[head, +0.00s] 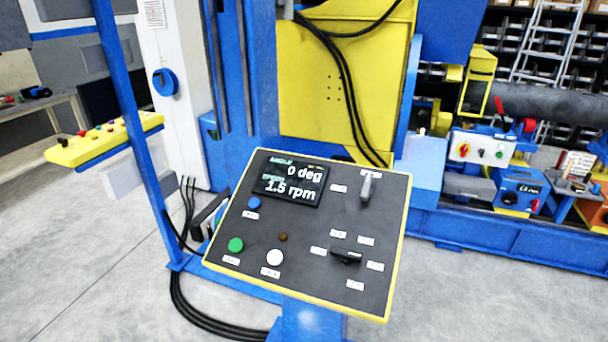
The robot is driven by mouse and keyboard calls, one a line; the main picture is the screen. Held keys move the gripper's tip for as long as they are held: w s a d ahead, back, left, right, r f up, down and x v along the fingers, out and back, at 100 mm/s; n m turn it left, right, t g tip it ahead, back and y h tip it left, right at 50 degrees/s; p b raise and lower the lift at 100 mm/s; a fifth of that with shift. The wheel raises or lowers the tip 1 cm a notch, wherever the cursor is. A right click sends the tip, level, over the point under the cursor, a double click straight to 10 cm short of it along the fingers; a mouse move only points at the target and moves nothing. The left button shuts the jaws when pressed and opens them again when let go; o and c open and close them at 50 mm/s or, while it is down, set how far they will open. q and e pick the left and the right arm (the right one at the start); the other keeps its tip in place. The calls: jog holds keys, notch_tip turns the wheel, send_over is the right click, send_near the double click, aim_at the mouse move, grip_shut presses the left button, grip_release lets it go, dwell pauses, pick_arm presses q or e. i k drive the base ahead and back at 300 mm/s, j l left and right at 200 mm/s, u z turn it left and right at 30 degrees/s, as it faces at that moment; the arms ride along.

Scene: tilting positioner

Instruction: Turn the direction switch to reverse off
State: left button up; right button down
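The sloped control panel (312,218) with a yellow rim stands in the middle of the head view. A black rotary switch (346,257) sits at its lower right with several small white labels around it. Its handle lies nearly crosswise. A grey lever (367,187) stands at the panel's upper right, pointing up the panel. The labels are too small to read, so I cannot tell for certain which is the direction switch. The display (291,181) reads angle 0 deg and speed 1.5 rpm. Neither of my grippers is in view.
The panel also has a blue button (253,203), a green button (235,244), a white button (274,257) and a small brown one (283,237). A blue post (140,140) rises to the left. Black cables lie on the floor. A yellow machine body (345,90) stands behind.

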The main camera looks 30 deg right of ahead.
aim_at(366, 191)
jog(key=z, duration=1.55)
